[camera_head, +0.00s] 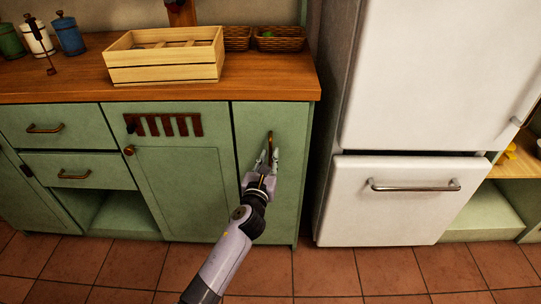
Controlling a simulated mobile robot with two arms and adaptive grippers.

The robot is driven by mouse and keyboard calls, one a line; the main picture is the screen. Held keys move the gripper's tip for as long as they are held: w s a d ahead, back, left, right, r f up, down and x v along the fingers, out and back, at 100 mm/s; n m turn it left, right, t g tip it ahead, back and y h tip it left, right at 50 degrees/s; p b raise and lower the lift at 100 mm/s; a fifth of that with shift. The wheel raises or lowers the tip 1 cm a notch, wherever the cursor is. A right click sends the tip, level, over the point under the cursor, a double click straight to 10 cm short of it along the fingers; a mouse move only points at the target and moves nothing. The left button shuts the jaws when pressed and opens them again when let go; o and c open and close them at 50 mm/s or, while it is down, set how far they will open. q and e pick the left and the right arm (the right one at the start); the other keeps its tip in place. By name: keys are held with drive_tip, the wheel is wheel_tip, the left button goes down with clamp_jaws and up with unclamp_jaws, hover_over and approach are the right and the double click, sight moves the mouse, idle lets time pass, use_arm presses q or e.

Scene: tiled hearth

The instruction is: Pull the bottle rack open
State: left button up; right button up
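The bottle rack front is a narrow green panel (291,135) at the right end of the cabinet, with an upright brass handle (270,139). The panel looks flush with the cabinet, so the rack is shut and its inside is hidden. My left gripper (268,157) is in front of the panel at the lower part of the handle. Its two fingers stand apart, one on each side of the handle's line. Whether they touch the handle cannot be told. My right gripper is not in view.
A wooden crate (165,75) and wicker baskets (279,44) stand on the wooden counter (50,82). Canisters (69,36) stand at the left. A white fridge (390,200) stands right of the cabinet across a narrow gap. The tiled floor (325,273) in front is clear.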

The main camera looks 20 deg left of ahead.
use_arm(q)
drive_tip(key=shift+w+a, duration=0.1)
drive_tip(key=shift+w, duration=1.05)
drive_tip(key=shift+c, duration=0.5)
clamp_jaws()
